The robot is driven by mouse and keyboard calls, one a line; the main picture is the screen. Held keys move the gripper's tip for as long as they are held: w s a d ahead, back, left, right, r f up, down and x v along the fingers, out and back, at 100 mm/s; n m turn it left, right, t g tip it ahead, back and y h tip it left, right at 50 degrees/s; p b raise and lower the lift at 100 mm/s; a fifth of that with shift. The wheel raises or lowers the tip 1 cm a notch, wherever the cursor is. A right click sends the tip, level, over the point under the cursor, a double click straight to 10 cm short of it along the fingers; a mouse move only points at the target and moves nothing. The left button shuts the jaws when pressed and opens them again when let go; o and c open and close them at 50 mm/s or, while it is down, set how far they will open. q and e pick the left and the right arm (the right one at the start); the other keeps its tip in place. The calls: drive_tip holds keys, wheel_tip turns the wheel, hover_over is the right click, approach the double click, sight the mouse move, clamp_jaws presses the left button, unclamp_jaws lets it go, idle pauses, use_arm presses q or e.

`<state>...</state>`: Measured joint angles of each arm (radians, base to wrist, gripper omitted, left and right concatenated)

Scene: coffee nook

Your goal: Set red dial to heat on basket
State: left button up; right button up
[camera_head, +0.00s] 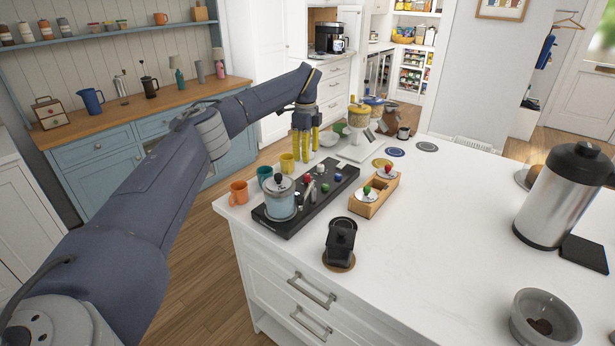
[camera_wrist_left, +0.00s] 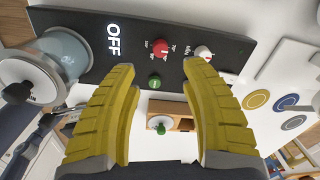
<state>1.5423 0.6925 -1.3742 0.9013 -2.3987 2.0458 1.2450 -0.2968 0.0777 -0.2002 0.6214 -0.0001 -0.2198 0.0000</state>
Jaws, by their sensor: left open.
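The red dial (camera_wrist_left: 160,48) sits on a black control panel (camera_wrist_left: 225,42), between a lit "OFF" display (camera_wrist_left: 114,40) and a white dial (camera_wrist_left: 203,52). A green button (camera_wrist_left: 154,81) is beside it. Small labels by the dial are too small to read. In the head view, the panel (camera_head: 288,228) lies near the counter's left edge and a red dial (camera_head: 307,178) shows on it. My left gripper (camera_head: 305,143) points down beyond the panel's far side, yellow fingers apart and empty. In the wrist view its fingertips (camera_wrist_left: 158,72) flank the red dial area without visibly touching it.
A glass pot (camera_head: 281,202) stands on the panel's left end. Orange (camera_head: 239,192), teal and yellow mugs stand along the counter edge. A wooden box (camera_head: 374,198) and a black item on a round mat (camera_head: 340,240) are close by. The counter's middle is clear.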

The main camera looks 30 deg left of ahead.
sight(307, 175)
use_arm(q)
drive_tip(key=f, duration=0.9)
drive_tip(key=shift+w+f, duration=0.2)
drive_tip(key=shift+f, duration=0.1)
drive_tip(key=shift+c, duration=0.3)
clamp_jaws()
